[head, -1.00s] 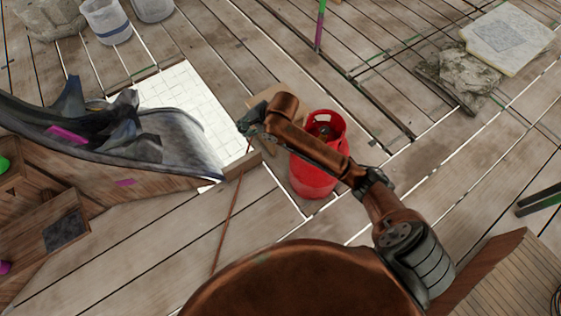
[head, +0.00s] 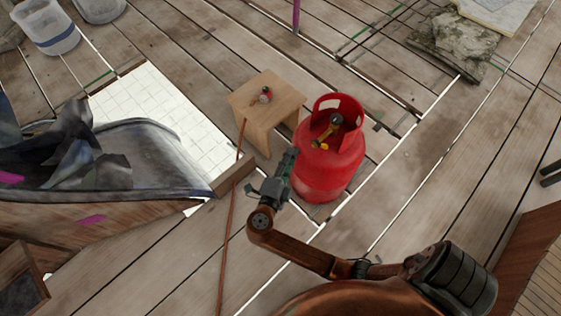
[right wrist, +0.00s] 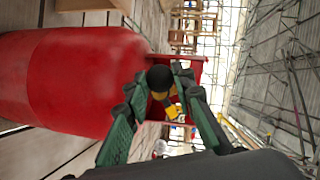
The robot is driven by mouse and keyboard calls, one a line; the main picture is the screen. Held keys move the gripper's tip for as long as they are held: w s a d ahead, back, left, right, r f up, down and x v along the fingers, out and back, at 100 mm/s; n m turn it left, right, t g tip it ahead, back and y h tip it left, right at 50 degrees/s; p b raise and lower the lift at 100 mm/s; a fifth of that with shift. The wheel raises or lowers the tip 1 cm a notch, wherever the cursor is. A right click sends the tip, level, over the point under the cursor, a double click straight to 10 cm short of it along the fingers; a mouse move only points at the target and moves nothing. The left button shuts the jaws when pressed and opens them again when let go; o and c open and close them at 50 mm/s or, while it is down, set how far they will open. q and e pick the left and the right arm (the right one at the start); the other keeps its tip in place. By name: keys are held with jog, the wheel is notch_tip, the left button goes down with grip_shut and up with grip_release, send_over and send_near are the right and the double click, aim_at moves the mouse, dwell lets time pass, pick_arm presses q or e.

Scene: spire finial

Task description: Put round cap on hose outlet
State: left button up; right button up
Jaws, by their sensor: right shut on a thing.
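My right gripper (head: 290,158) is beside the upper side of the red gas cylinder (head: 322,178). In the right wrist view, the right gripper (right wrist: 160,82) is shut on a small black round thing (right wrist: 160,77), apparently the round cap. In the head view, I cannot make out this held thing. The cylinder's dark-topped valve (head: 336,119) stands inside its collar, with yellow parts (head: 324,140) below. Yellow also shows just past the fingertips in the right wrist view (right wrist: 173,111). A small fitting (head: 264,97) lies on the wooden stool. My left gripper is not in view.
The wooden stool (head: 275,104) stands left of the cylinder. A thin reddish-brown hose or rod (head: 228,230) runs across the deck. Buckets (head: 48,30) stand at upper left. Deck right of the cylinder is clear.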

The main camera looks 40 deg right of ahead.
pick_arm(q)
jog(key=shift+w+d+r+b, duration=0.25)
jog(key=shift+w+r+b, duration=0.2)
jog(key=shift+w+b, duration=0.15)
pick_arm(e)
jog(key=shift+s+a+f+m+g+h, duration=0.15)
jog(key=shift+s+f+h, duration=0.1)
jog(key=shift+s+f, duration=0.25)
jog(key=shift+s+f+m+g+h, duration=0.15)
jog(key=shift+s+f+h, duration=0.1)
jog(key=shift+s, duration=0.35)
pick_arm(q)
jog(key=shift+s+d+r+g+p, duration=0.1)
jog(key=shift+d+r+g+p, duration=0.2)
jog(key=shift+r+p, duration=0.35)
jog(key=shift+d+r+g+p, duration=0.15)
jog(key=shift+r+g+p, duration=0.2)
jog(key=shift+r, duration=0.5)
pick_arm(e)
jog(key=shift+w+d, duration=0.2)
jog(key=shift+d, duration=2.7)
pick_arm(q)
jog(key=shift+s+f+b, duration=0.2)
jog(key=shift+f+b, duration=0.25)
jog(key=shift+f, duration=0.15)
pick_arm(e)
jog(key=shift+f, duration=0.1)
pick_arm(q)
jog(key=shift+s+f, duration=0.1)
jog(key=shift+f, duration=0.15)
